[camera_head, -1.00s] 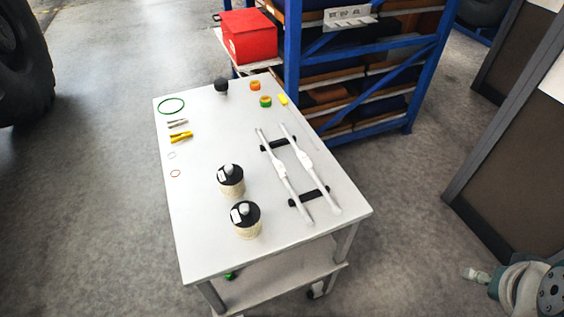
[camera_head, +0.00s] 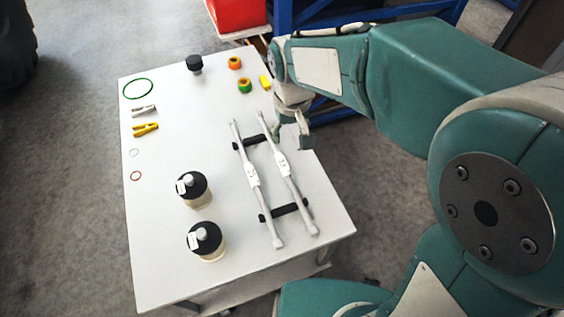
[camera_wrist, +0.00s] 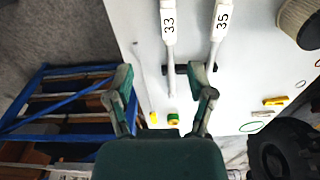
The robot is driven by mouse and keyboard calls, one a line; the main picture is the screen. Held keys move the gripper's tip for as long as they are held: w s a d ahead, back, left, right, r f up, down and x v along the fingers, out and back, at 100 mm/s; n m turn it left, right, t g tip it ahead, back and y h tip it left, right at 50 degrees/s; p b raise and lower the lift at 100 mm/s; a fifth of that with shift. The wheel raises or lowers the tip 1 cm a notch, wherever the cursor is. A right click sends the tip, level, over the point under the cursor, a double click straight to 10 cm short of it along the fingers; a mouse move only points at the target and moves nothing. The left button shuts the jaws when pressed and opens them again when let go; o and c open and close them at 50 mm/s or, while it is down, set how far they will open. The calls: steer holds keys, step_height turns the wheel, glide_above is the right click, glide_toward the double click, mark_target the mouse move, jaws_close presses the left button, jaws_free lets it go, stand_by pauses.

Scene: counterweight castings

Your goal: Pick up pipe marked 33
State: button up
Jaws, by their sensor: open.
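The white pipe marked 33 (camera_wrist: 169,45) lies on the cart; in the head view it is the right one of two pipes (camera_head: 287,178). The pipe marked 35 (camera_wrist: 218,35) lies beside it, on the left in the head view (camera_head: 254,185). Both rest across two black supports (camera_head: 286,210). My gripper (camera_head: 292,140) is open and empty near the far end of pipe 33. In the wrist view its fingers (camera_wrist: 166,84) spread to either side of that pipe's end in the picture. I cannot tell its height above the pipe.
Two black-topped canisters (camera_head: 194,190) (camera_head: 206,241) stand left of the pipes on the white cart top (camera_head: 160,225). Orange and green rings (camera_head: 244,85), a yellow block (camera_head: 265,82) and a black knob (camera_head: 195,65) lie at the back. Clips (camera_head: 145,129) lie left. A blue rack (camera_wrist: 60,105) stands alongside.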

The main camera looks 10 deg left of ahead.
mark_target(282, 163)
steer(key=f, duration=0.4)
steer(key=a+f, duration=0.1)
steer(key=f, duration=0.7)
steer(key=shift+w+a+f, duration=0.2)
steer(key=shift+a+f, duration=0.1)
steer(key=shift+a, duration=0.1)
jaws_close()
